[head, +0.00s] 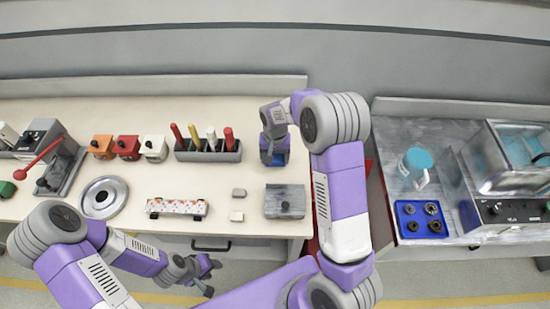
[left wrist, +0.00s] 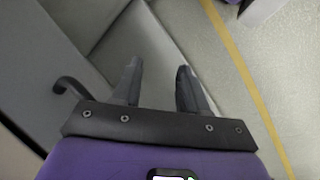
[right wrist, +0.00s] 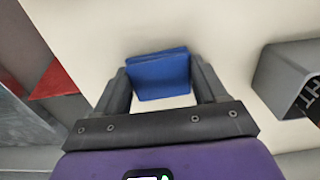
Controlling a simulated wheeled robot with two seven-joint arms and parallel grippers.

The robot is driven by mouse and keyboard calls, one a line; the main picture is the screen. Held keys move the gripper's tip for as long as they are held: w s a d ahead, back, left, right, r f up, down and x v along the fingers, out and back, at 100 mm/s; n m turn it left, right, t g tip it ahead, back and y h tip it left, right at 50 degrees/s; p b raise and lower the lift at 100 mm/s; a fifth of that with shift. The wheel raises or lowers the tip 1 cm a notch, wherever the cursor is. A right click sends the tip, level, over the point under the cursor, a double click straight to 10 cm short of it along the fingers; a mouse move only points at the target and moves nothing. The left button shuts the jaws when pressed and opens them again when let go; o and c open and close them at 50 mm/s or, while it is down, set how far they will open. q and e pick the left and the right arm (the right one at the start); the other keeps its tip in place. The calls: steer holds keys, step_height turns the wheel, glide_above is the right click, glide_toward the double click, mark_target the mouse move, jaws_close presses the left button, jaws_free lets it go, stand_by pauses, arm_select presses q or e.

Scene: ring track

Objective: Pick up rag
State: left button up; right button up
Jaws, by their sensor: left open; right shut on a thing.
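The blue folded cloth, which looks like the rag (right wrist: 160,78), is between the two fingers of my right gripper (right wrist: 162,88) in the right wrist view. My right gripper is shut on it. In the head view a little of the blue rag (head: 280,158) shows below the right gripper (head: 274,152), mostly hidden by it, at the right part of the light table. I cannot tell whether it touches the table. My left gripper (head: 209,275) is open and empty, low in front of the table; its two fingers (left wrist: 155,85) stand apart over the floor in the left wrist view.
A dark holder (head: 208,152) with several upright markers stands left of my right gripper. A grey block (head: 285,201) lies nearer the front edge. A metal dish (head: 103,197) sits further left. At right, another bench holds a blue tray (head: 409,226) and a jug (head: 416,167).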

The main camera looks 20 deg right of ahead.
mark_target(275, 159)
step_height(275, 159, up, 10)
steer(key=p, duration=0.2)
stand_by(0.4)
